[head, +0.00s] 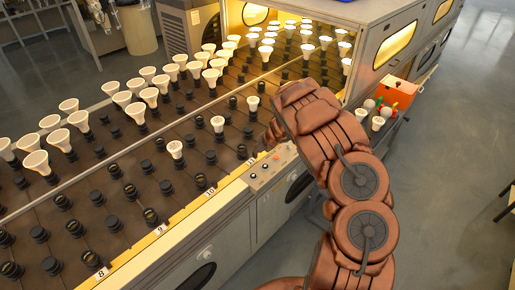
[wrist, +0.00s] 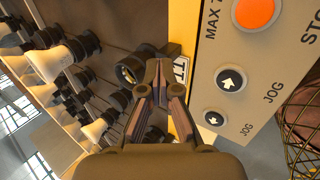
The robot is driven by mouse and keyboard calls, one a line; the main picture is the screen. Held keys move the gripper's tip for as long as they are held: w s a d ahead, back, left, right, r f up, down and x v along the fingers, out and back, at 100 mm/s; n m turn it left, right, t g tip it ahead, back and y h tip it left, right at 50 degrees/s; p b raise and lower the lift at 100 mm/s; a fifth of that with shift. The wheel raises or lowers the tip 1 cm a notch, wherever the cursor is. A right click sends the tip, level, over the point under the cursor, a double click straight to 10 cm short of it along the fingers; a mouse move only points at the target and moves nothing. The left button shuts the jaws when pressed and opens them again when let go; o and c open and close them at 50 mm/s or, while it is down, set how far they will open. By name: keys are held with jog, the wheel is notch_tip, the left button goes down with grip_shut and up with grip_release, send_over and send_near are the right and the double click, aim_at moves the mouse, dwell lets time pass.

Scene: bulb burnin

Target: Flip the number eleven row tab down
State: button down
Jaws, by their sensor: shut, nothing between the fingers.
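The number eleven row tab (wrist: 181,70) is a small white plate with black digits in the wrist view, on the yellow edge strip beside the control panel. In the head view a small white tab (head: 251,160) sits on the strip beside the panel, its digits too small to read. My gripper (wrist: 158,72) is shut and empty. Its fingertips are just left of the tab in the wrist view, very close to it; I cannot tell whether they touch. Whether the tab stands up or lies flat is unclear. In the head view my arm hides most of the gripper.
The control panel (wrist: 245,70) has an orange button (wrist: 257,12) and black JOG buttons (wrist: 231,79). A dark socket (wrist: 130,69) is left of the fingertips. White bulbs (head: 175,149) fill many sockets on the rack. Other row tabs (head: 210,191) line the front edge.

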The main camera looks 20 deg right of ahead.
jog(key=shift+d+r, duration=0.1)
jog(key=shift+d, duration=0.05)
jog(key=shift+r+p, duration=0.35)
jog(key=shift+p, duration=0.1)
jog(key=shift+r, duration=0.35)
jog(key=shift+p, duration=0.3)
notch_tip(320, 180, up, 14)
jog(key=p, duration=0.1)
dwell(0.4)
dwell(0.4)
